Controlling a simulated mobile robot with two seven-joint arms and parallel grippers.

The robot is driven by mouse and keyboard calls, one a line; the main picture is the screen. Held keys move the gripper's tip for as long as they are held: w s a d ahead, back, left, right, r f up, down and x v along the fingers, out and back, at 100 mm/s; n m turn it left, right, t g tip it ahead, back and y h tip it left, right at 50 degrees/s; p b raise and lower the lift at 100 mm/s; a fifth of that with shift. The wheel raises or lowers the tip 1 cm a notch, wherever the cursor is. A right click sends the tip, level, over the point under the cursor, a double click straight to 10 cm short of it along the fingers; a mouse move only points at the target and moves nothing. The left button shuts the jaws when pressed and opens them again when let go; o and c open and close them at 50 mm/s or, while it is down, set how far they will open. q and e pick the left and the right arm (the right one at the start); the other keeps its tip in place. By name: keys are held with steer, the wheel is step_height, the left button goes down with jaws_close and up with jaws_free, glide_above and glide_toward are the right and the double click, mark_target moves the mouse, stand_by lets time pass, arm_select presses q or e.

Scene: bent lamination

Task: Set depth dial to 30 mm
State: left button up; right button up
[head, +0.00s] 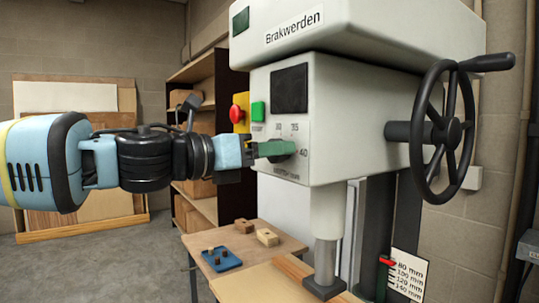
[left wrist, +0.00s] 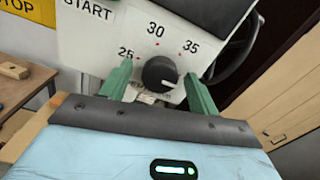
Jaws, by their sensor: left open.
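The depth dial is a round black knob (left wrist: 160,73) on the pale machine front, with 25, 30 and 35 printed in an arc above it in the left wrist view. A small pale mark shows at its lower right, but I cannot read its setting surely. My left gripper (head: 278,149) has green fingers and reaches the dial from the left in the head view, largely hiding the knob there. In the left wrist view its fingers stand open on either side of the knob, with gaps visible. My right gripper is not in view.
The pale machine (head: 345,110) carries a red stop button (head: 237,113) and a green start button (head: 257,111) near my gripper. A black handwheel (head: 441,130) sticks out at right. Below is a table with a blue tray (head: 222,260) and wooden blocks (head: 267,237).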

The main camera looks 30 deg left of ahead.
arm_select(q)
steer(key=shift+c, duration=0.4)
steer(key=c, duration=0.9)
